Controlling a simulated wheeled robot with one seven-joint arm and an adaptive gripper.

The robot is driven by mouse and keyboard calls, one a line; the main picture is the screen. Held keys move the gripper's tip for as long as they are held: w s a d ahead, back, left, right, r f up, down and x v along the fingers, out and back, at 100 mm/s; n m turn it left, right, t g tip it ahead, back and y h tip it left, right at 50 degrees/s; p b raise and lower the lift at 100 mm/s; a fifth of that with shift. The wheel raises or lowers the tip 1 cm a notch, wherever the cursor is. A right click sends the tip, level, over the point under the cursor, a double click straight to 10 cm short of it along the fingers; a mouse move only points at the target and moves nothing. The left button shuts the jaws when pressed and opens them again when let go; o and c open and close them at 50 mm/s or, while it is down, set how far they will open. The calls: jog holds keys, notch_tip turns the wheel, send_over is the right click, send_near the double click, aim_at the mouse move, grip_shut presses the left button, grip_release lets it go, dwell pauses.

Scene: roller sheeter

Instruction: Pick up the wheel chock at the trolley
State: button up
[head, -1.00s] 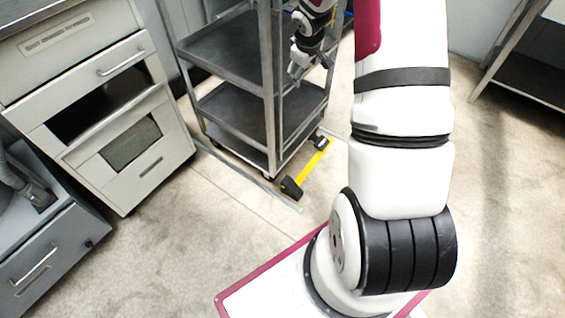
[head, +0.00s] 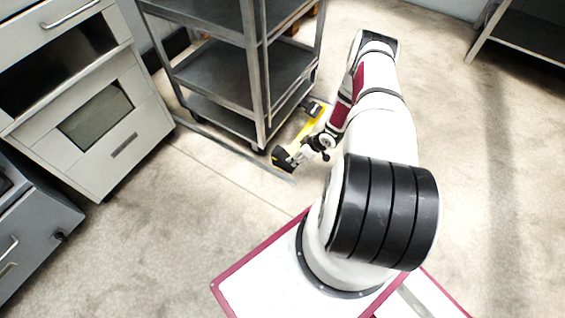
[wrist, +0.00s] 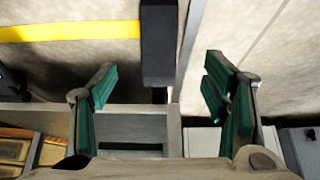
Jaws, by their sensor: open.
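The wheel chock (head: 283,158) is a pair of black blocks joined by a yellow bar, lying on the floor at the front right foot of the grey trolley (head: 255,75). In the wrist view one black block (wrist: 158,45) shows ahead of the gap between my fingers, with the yellow bar (wrist: 70,31) running off to the left. My gripper (wrist: 160,80) is open and empty, its green-padded fingers spread to either side of that block. In the head view my gripper (head: 298,157) is beside the near block and partly hides the bar. Its exact height above it is unclear.
Drawer cabinets (head: 110,125) stand on the left. A dark-shelved bench (head: 525,45) is at the upper right. A grey strip (head: 235,150) lies on the floor in front of the trolley. The floor on the right is open.

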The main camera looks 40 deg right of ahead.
aim_at(284, 161)
jog(key=b+x, duration=0.3)
jog(key=x, duration=0.4)
jog(key=shift+f, duration=0.25)
jog(key=shift+b+x, duration=2.2)
jog(key=shift+x, duration=0.9)
jog(key=shift+w+r, duration=0.1)
jog(key=shift+w, duration=0.05)
jog(key=shift+f, duration=0.25)
jog(key=shift+c, duration=0.3)
grip_shut()
jog(key=shift+r, duration=0.1)
